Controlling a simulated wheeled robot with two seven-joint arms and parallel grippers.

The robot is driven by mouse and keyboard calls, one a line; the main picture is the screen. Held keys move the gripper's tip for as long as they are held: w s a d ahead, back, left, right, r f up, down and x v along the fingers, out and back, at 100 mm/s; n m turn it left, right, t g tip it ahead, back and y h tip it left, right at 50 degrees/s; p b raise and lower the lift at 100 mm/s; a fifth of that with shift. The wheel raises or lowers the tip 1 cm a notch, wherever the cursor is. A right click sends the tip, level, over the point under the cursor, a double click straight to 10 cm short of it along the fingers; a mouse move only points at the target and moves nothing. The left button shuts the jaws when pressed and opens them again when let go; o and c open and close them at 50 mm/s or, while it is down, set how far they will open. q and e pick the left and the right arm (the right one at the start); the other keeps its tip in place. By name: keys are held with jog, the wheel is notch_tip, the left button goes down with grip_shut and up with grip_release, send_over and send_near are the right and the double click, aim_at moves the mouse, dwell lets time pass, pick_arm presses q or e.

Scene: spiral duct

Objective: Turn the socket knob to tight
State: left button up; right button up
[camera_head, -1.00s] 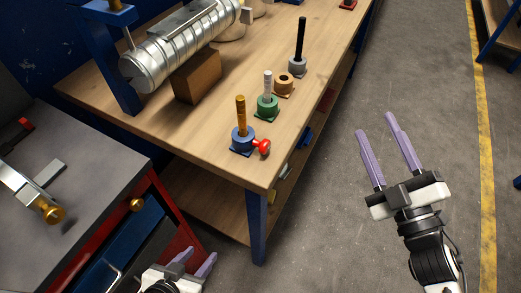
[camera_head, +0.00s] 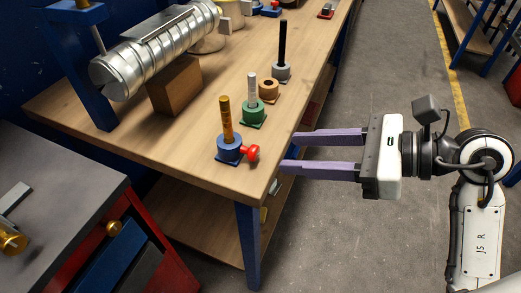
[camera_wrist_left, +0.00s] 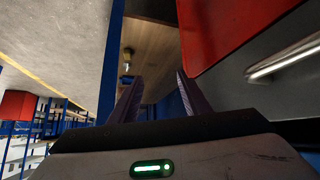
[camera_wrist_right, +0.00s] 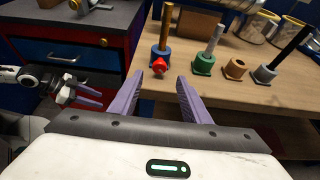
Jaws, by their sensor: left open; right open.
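A blue socket (camera_head: 229,149) with an upright brass-coloured rod (camera_head: 226,118) stands near the front corner of the wooden table. A red knob (camera_head: 252,153) sticks out from its right side; in the right wrist view the knob (camera_wrist_right: 160,66) faces me, between and beyond the fingers. My right gripper (camera_head: 285,152) is open and empty, its purple fingers pointing left at the table's edge, just right of the knob and apart from it. My left gripper (camera_wrist_left: 155,82) is open and empty in the left wrist view, beside the red cabinet. The right wrist view also shows it at the left.
Behind the blue socket stand a green socket with a grey rod (camera_head: 253,112), an orange ring-shaped socket (camera_head: 268,90) and a grey socket with a black rod (camera_head: 281,70). A spiral metal duct (camera_head: 155,52) rests on a brown block (camera_head: 175,86). A red cabinet (camera_head: 160,235) stands front left.

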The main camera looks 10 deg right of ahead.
aim_at(258, 152)
pick_arm(q)
jog(key=shift+a+r, duration=0.1)
jog(key=shift+a, duration=0.05)
pick_arm(e)
jog(key=x, duration=0.8)
jog(key=shift+r, duration=0.1)
jog(key=shift+c, duration=0.4)
jog(key=c, duration=1)
jog(key=shift+o, duration=0.2)
jog(key=shift+d+r+m+g+y+p, duration=0.25)
jog(key=shift+m+p, duration=0.25)
jog(key=shift+p, duration=0.55)
jog(key=shift+f+m+g+y+p, duration=0.1)
jog(key=shift+m+g+y+p, duration=0.15)
jog(key=shift+m+p, duration=0.15)
jog(key=shift+w+f+m+g+y+p, duration=0.15)
jog(key=shift+m+g+y+p, duration=0.2)
jog(key=shift+m, duration=0.45)
pick_arm(q)
jog(key=shift+s+a+r, duration=0.15)
jog(key=shift+a+r, duration=0.1)
jog(key=shift+r, duration=0.2)
jog(key=shift+s+a+r, duration=0.15)
jog(key=shift+a+r, duration=0.1)
jog(key=shift+r, duration=0.2)
pick_arm(e)
jog(key=shift+a, duration=0.1)
